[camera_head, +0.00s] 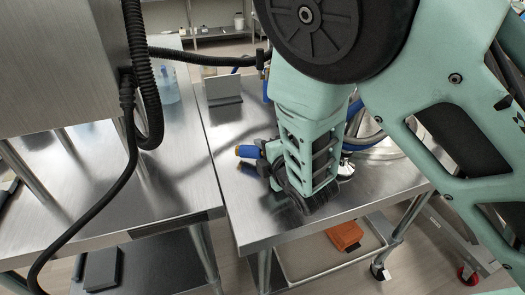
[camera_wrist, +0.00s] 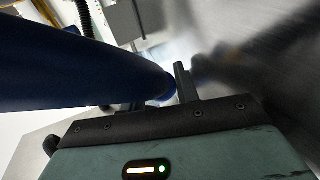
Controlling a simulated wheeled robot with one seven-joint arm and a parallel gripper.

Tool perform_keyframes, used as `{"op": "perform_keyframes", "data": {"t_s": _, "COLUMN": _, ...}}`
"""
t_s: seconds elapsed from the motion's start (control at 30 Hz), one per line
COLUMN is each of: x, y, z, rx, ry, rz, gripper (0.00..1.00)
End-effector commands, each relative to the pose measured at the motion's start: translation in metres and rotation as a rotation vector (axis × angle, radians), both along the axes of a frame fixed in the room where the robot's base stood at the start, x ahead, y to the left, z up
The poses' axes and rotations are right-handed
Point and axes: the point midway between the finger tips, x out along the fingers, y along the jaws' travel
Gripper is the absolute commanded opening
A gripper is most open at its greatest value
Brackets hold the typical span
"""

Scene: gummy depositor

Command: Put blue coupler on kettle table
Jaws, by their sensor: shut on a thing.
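The blue coupler (camera_head: 248,151), a short blue piece with a yellowish part, shows just left of my gripper (camera_head: 272,165) in the head view. My gripper is shut on it, low over the front part of the right-hand steel table (camera_head: 225,135). Whether the coupler touches the tabletop is not clear. In the wrist view a large dark blue cylinder (camera_wrist: 80,75) runs from the left edge to my gripper (camera_wrist: 170,88), where one dark finger shows. The other finger is hidden. The kettle (camera_head: 380,150), a shiny rounded metal vessel, stands on this table, mostly behind my arm.
A second steel table (camera_head: 110,205) stands at left, with a narrow gap between. A black hose (camera_head: 95,205) hangs from a steel housing (camera_head: 55,60). A grey plate stand (camera_head: 222,88) is at the back. An orange item (camera_head: 345,236) lies on the lower shelf.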

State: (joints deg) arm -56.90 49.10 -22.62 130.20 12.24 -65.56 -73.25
Motion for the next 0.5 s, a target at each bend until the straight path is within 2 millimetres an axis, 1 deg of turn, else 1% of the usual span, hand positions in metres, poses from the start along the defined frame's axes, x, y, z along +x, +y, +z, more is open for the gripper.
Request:
{"op": "perform_keyframes", "data": {"t_s": 0.07, "x": 0.0001, "y": 0.0, "z": 0.0006, "rx": 0.0, "ry": -0.001, "rz": 0.0, "gripper": 0.0}}
{"op": "perform_keyframes", "data": {"t_s": 0.1, "x": 0.0001, "y": 0.0, "z": 0.0006, "rx": 0.0, "ry": -0.001, "rz": 0.0, "gripper": 0.36}}
{"op": "perform_keyframes", "data": {"t_s": 0.17, "x": 0.0001, "y": -0.0001, "z": 0.0006, "rx": 0.0, "ry": -0.001, "rz": 0.0, "gripper": 0.53}}
{"op": "perform_keyframes", "data": {"t_s": 0.2, "x": 0.0001, "y": -0.0001, "z": 0.0004, "rx": 0.0, "ry": 0.0, "rz": 0.0, "gripper": 0.56}}
{"op": "perform_keyframes", "data": {"t_s": 0.5, "x": -0.0012, "y": -0.0007, "z": -0.0022, "rx": -0.004, "ry": 0.006, "rz": 0.0, "gripper": 0.56}}
